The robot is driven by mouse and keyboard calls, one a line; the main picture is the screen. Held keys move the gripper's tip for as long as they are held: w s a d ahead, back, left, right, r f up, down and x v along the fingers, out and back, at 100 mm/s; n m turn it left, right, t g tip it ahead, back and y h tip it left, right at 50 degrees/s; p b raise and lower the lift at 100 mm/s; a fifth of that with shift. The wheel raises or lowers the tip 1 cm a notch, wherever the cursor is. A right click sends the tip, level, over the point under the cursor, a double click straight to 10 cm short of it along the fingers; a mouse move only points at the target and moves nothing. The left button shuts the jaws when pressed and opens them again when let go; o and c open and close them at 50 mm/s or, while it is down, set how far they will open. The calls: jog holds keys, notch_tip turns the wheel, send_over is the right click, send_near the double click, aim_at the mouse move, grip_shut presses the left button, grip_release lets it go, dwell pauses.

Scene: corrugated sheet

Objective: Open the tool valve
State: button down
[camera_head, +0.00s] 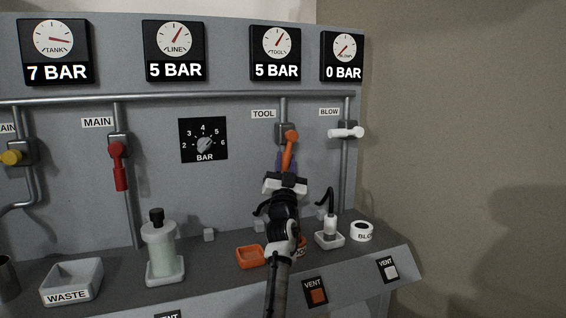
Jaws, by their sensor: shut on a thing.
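The tool valve's orange handle (290,149) hangs from its valve body on the pipe under the TOOL label (263,114). The handle points mostly downward, leaning slightly left at its lower end. My gripper (287,168) is shut on the lower part of this handle; its fingers hide the handle's tip. The tool gauge (275,52) above reads 5 BAR.
The white blow valve handle (346,133) lies crosswise to the right. The red main handle (119,165) points down at left. A pressure dial (203,141) sits between. On the ledge stand an orange tray (250,257), a clear-bodied container (162,250) and a waste bin (72,282).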

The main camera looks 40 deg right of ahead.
aim_at(286, 168)
jog(key=shift+f, duration=0.1)
jog(key=c, duration=1.2)
grip_release()
jog(key=shift+b+v, duration=0.4)
jog(key=shift+v, duration=3.3)
